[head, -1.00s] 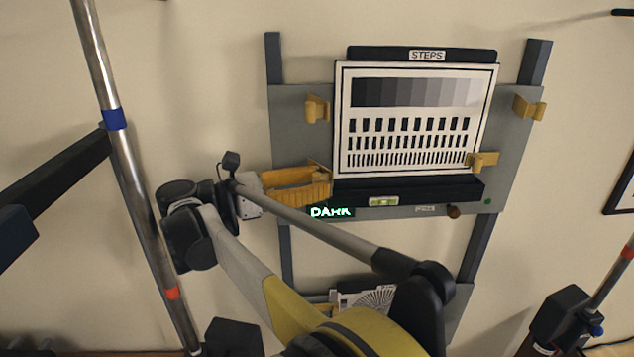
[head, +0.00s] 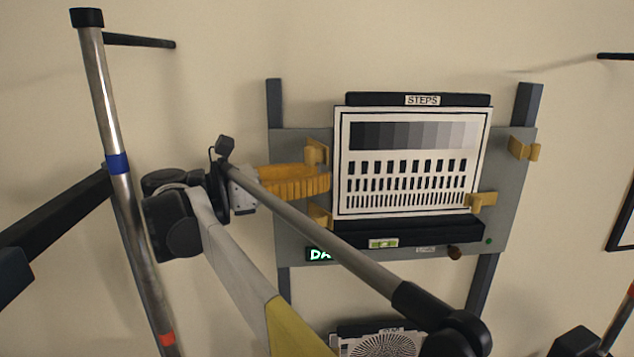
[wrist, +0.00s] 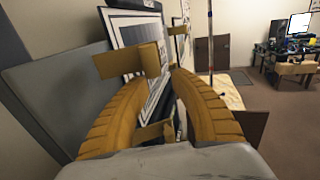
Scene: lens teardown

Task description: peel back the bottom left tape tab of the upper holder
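The upper holder (head: 300,230) is a grey wall board carrying the STEPS chart (head: 410,150). Its bottom left tape tab (head: 320,215), ochre, stands at the chart's lower left edge, partly hidden by my gripper; it also shows low between the fingers in the wrist view (wrist: 155,131). The top left tab (head: 316,150) and top right tab (head: 523,148) stand bent off the chart. The bottom right tab (head: 481,200) laps over the chart's edge. My gripper (head: 327,181), with orange ribbed fingers, is open and empty in the wrist view, between the two left tabs in height.
A black ledge (head: 410,232) with a small level runs under the chart. A second chart (head: 380,343) hangs below. A metal pole (head: 125,190) stands left of my gripper.

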